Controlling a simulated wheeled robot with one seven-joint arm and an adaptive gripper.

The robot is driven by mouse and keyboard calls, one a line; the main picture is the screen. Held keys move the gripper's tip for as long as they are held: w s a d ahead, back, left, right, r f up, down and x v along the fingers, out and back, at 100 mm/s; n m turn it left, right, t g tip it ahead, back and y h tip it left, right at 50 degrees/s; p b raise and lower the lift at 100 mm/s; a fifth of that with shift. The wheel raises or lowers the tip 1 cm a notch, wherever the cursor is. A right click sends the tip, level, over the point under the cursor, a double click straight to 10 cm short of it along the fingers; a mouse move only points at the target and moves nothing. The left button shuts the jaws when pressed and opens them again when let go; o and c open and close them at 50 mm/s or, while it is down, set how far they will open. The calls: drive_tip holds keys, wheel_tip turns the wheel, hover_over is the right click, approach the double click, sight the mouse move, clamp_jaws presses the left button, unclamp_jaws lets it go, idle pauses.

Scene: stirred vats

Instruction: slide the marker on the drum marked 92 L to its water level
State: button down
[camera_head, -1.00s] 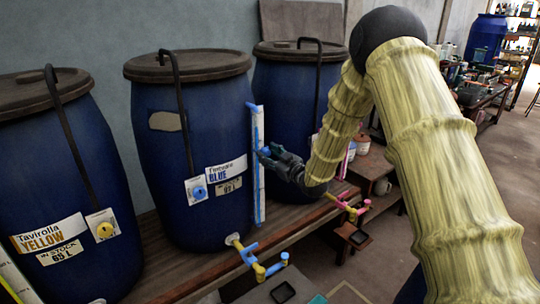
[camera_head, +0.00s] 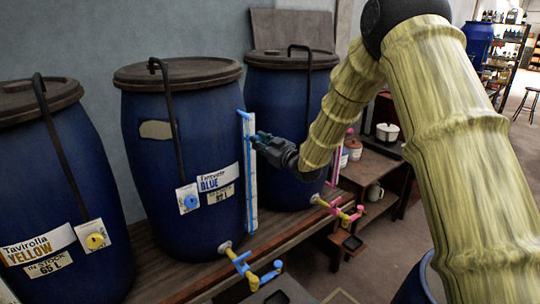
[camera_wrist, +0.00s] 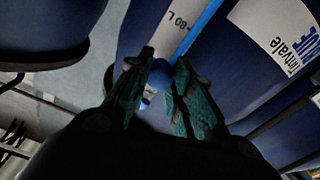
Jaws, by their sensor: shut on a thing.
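My gripper (camera_head: 256,139) is at the upper part of this gauge, coming from the right. In the wrist view, its teal fingers (camera_wrist: 160,85) are shut on a round blue marker (camera_wrist: 159,74). An 80 L mark shows on the gauge strip (camera_wrist: 178,30) beside the marker. I cannot make out the water level.
A Tavirolla YELLOW drum (camera_head: 55,190) marked 65 L stands at left, and another blue drum (camera_head: 285,100) behind at right. Blue and yellow tap pipes (camera_head: 250,266) stick out low in front. A pink and yellow tap (camera_head: 340,210) stands to the right.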

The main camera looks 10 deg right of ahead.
drive_tip(key=shift+r, duration=0.55)
drive_tip(key=c, duration=1.2)
unclamp_jaws()
drive_tip(key=shift+d, duration=0.1)
drive_tip(key=v, duration=1.2)
